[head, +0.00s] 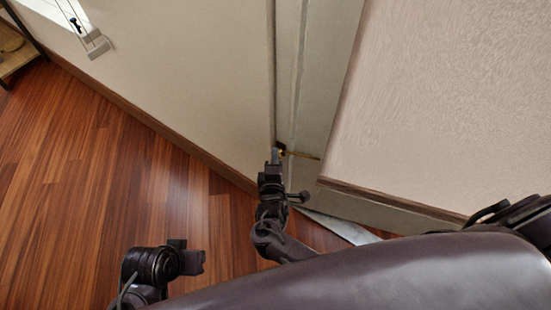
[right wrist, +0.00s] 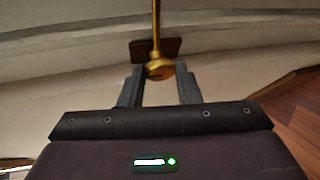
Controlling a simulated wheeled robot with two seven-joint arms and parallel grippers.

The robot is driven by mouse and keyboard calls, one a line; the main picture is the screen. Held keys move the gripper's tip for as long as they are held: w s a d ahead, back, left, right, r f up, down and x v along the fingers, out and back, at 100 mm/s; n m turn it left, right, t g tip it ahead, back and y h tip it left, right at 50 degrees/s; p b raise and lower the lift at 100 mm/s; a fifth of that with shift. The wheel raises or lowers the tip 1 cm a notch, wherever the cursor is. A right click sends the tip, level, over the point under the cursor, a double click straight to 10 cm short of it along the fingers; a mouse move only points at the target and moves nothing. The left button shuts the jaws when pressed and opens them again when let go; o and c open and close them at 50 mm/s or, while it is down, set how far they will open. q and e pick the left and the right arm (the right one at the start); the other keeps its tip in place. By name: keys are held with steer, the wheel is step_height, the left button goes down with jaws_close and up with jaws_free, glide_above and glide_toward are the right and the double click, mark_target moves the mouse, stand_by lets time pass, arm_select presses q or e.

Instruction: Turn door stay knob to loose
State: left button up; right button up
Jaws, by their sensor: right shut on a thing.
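The door stay is a thin brass rod (head: 304,156) at the base of the pale door frame in the head view. In the right wrist view its rod (right wrist: 156,22) comes down from the top to a round brass knob (right wrist: 160,70) in front of a dark brown plate (right wrist: 142,49). My right gripper (head: 276,156) is at the stay's left end. In the right wrist view its two grey fingers are on either side of the knob, shut on it. The knob's marking is not readable. My left gripper (head: 190,258) hangs empty over the floor at lower left; its jaw opening is unclear.
A cream wall (head: 190,70) with a brown baseboard (head: 120,112) runs along the left. A textured pale panel (head: 450,100) stands at right with a dark lower edge. Wooden floor (head: 70,190) is free at left. A shelf (head: 18,52) stands at upper left.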

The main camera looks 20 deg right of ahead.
steer(key=shift+s+f, duration=0.1)
steer(key=shift+f, duration=0.05)
steer(key=o, duration=0.7)
arm_select(q)
steer(key=shift+w, duration=0.1)
